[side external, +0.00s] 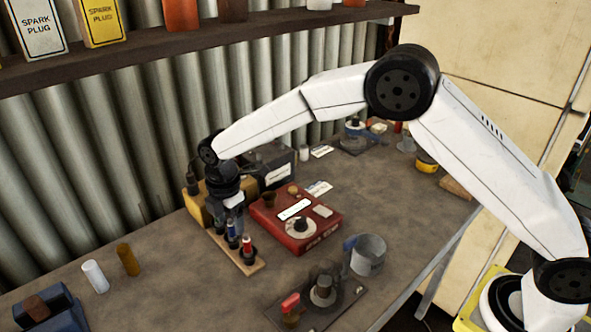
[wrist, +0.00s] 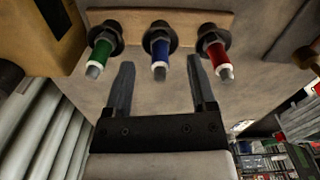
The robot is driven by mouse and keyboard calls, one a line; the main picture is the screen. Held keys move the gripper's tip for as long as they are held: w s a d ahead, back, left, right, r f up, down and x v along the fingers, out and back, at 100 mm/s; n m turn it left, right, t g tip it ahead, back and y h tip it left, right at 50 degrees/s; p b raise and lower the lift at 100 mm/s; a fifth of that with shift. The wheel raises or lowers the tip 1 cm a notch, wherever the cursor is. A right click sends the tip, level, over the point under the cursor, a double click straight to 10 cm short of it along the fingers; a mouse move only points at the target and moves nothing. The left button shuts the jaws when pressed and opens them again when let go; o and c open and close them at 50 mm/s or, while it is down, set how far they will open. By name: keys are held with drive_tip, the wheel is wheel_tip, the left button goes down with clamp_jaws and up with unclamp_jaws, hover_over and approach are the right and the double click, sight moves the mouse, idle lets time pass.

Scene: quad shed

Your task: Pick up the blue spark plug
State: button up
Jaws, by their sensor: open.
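The blue spark plug (wrist: 160,52) stands in the middle of a wooden rack (wrist: 185,22), between a green spark plug (wrist: 103,47) and a red spark plug (wrist: 214,53). In the side external view the blue plug (side external: 232,236) and the red plug (side external: 247,246) show on the wooden rack (side external: 254,267), with the green one hard to make out. My gripper (wrist: 160,77) is open and empty. Its two fingers point toward the rack, on either side of the blue plug's line. In the wrist view the fingertips appear just short of the blue plug, and I see no contact.
A red box (side external: 318,235) with small parts on top sits right of the rack. A yellow box (side external: 193,207) stands behind it. A grey metal cup (side external: 369,257) and a dark plate with parts (side external: 345,301) lie nearer. The bench left of the rack is mostly clear.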

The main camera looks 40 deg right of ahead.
sight(232, 233)
drive_tip(key=shift+f, duration=1.35)
clamp_jaws()
